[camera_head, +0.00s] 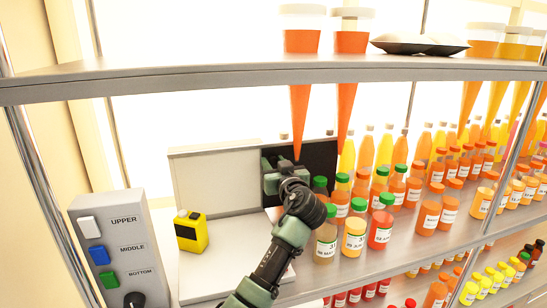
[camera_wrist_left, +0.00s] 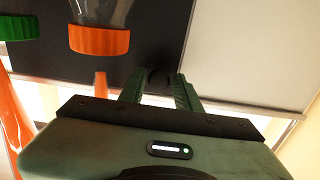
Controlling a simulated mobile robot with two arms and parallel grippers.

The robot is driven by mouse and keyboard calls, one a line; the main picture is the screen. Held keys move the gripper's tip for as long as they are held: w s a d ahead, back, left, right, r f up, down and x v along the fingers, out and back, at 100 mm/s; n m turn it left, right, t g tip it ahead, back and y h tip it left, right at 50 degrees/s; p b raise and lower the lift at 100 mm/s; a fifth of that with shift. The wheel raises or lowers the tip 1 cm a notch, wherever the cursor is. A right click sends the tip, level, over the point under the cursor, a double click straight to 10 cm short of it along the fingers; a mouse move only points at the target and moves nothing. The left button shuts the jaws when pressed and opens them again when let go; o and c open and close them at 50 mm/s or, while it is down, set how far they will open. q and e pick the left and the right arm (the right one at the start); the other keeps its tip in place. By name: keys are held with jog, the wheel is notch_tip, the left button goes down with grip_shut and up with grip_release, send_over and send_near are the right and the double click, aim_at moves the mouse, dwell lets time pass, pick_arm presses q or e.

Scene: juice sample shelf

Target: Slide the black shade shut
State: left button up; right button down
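The black shade (camera_head: 322,158) is a dark upright panel at the right part of a pale case on the middle shelf. In the left wrist view the shade (camera_wrist_left: 222,40) fills the upper middle, beside a pale grey panel (camera_wrist_left: 275,50). A round black knob (camera_wrist_left: 160,78) sits near the shade's lower edge. My left gripper (camera_head: 272,176) is at the shade's left side. In the left wrist view its two green fingers (camera_wrist_left: 160,92) stand apart, one on each side of the knob. I cannot tell whether they touch it. My right gripper is not in view.
Orange cones (camera_head: 300,110) hang from the upper shelf (camera_head: 230,78) close in front of the shade. Several juice bottles (camera_head: 354,235) stand just right of my arm. A yellow box (camera_head: 191,231) and a button panel (camera_head: 120,250) are at left.

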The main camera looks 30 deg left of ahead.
pick_arm(q)
jog(key=shift+d+r, duration=0.1)
grip_shut()
dwell(1.4)
